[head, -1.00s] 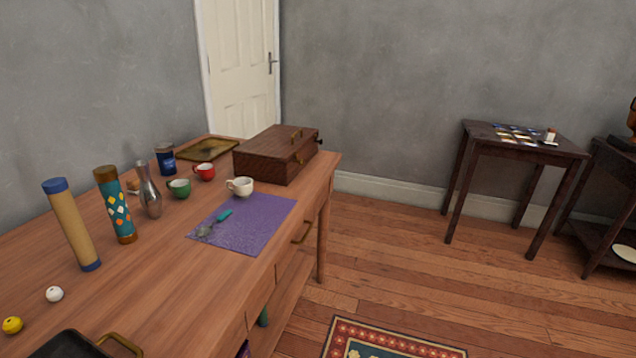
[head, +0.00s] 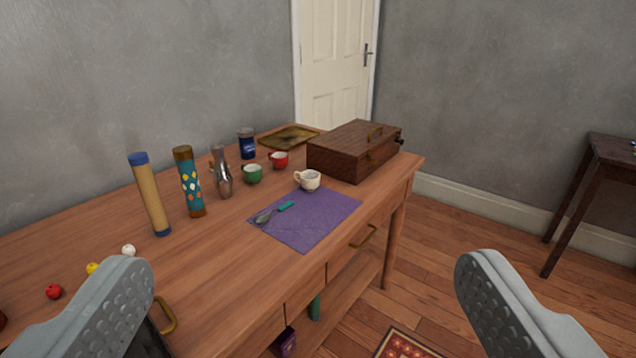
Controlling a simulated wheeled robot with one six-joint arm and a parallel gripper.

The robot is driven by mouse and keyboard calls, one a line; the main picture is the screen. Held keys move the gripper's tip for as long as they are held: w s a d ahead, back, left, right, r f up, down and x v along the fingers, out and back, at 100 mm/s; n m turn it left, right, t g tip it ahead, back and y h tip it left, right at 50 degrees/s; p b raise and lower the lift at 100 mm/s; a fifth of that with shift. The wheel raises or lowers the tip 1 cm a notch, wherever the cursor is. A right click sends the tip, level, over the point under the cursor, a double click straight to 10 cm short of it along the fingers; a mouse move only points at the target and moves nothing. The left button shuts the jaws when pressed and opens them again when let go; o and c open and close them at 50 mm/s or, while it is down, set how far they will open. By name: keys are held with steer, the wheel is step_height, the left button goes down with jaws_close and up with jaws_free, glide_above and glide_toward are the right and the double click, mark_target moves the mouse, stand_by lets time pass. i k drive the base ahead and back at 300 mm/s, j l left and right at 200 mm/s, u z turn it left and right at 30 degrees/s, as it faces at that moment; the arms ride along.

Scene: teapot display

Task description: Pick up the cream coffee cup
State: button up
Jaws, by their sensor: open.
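The cream coffee cup (head: 309,181) stands upright on the wooden table, at the back edge of a purple mat (head: 318,222). Its handle points to the left. My gripper (head: 305,290) is open and empty, its two grey fingers wide apart at the lower left and lower right of the view. The cup shows between the fingers but farther off, and nothing touches it.
A wooden case (head: 345,155) stands just behind the cup. A red cup (head: 279,160) and a green cup (head: 252,174) stand to its left. A spoon (head: 275,213) lies on the mat. Beyond are a metal vase (head: 223,178), a blue can (head: 247,144) and two tall tubes (head: 150,195).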

mark_target(306, 181)
steer(key=i+l, duration=0.9)
steer(key=i, duration=0.25)
